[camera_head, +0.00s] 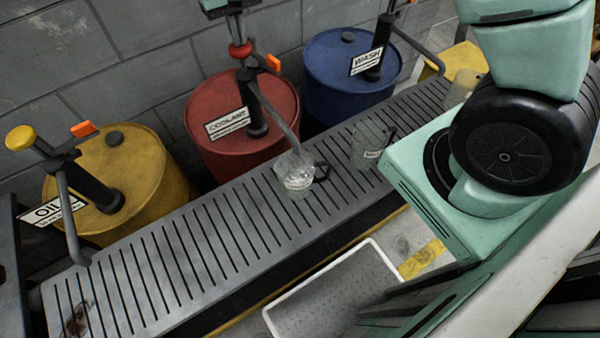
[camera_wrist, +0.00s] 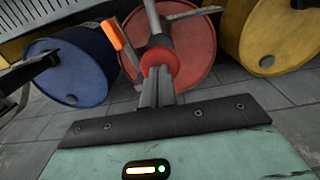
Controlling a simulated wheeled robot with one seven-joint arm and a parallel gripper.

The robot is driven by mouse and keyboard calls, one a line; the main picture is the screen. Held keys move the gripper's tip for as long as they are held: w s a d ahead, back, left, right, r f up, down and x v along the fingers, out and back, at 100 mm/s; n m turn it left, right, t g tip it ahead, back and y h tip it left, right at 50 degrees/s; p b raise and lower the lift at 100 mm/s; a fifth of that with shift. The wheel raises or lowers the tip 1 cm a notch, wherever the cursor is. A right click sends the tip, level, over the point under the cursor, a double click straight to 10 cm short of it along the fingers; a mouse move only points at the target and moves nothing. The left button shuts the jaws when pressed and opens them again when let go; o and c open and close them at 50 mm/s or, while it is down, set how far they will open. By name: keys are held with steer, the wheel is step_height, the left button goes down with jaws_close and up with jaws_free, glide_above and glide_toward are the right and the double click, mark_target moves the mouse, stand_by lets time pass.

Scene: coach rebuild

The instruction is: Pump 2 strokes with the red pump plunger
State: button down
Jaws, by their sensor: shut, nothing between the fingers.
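The red pump plunger's knob (camera_head: 240,51) stands over the red COOLANT drum (camera_head: 245,120), with its spout (camera_head: 270,108) curving down to the right. My gripper (camera_head: 237,36) is shut and empty, pointing down directly over the knob at the top of the head view. In the wrist view, my closed fingers (camera_wrist: 158,80) meet the outline of the red knob (camera_wrist: 161,62); I cannot tell whether they press on it. A clear glass jug (camera_head: 297,183) stands on the slatted bench (camera_head: 200,250) below the spout's end. Its contents are hard to make out.
A yellow OIL drum (camera_head: 140,195) with a yellow knob (camera_head: 19,138) is left, and a blue WASH drum (camera_head: 335,80) is right. Other jugs stand on the bench to the right (camera_head: 370,150). An orange tab (camera_head: 273,62) sits beside the red pump. A tray (camera_head: 335,295) lies in front.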

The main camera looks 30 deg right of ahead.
mark_target(241, 49)
steer(key=shift+r+p, duration=1.15)
steer(key=shift+r, duration=0.45)
steer(key=shift+f, duration=0.2)
steer(key=shift+f+b, duration=1.85)
steer(key=shift+f, duration=1.6)
steer(key=shift+r, duration=0.1)
steer(key=shift+r+p, duration=2.65)
steer(key=shift+r, duration=0.9)
